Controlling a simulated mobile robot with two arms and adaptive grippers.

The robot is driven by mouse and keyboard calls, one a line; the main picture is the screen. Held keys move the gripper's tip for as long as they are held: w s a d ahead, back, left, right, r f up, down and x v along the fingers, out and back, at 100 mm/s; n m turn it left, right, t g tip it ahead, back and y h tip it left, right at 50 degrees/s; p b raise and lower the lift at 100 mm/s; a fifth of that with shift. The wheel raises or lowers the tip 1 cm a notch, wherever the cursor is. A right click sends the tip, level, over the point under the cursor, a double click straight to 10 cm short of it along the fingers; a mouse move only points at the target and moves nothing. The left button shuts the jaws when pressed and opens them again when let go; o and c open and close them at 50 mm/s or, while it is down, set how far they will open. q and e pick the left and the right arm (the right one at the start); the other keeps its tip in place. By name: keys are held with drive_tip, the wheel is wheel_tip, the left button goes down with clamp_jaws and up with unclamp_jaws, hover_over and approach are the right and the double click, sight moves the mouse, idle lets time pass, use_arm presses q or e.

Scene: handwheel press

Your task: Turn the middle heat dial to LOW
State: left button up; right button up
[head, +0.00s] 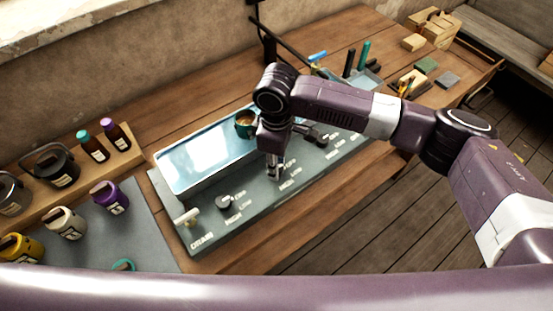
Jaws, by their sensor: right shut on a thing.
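The grey hot-plate unit (262,201) stands on the wooden bench with a row of dials along its front panel. My right gripper (275,174) points down at the middle dial's place and is shut on that dial. The jaws hide the dial, so I cannot tell where its pointer stands. Its LOW label (297,173) and HIGH label (288,184) show to the right of and below the jaws. The left dial (223,202) and the right dial (322,140) show on either side, clear of the gripper. My left gripper is not in view.
A white-knobbed lever (187,216) is at the panel's left end. Several jars and bottles stand at left. Tools and blocks lie at the back right.

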drive_tip(key=m+p, duration=0.2)
drive_tip(key=p, duration=0.1)
drive_tip(key=m+p, duration=0.2)
drive_tip(key=p, duration=0.1)
drive_tip(key=shift+r+m, duration=0.35)
drive_tip(key=shift+m, duration=0.05)
drive_tip(key=shift+f+m+p, duration=0.2)
drive_tip(key=shift+m+p, duration=0.9)
drive_tip(key=shift+p, duration=0.15)
drive_tip(key=shift+w, duration=0.1)
drive_tip(key=o, duration=1.2)
drive_tip(key=shift+c, duration=0.2)
drive_tip(key=shift+f, duration=0.1)
wheel_tip(320, 180, up, 12)
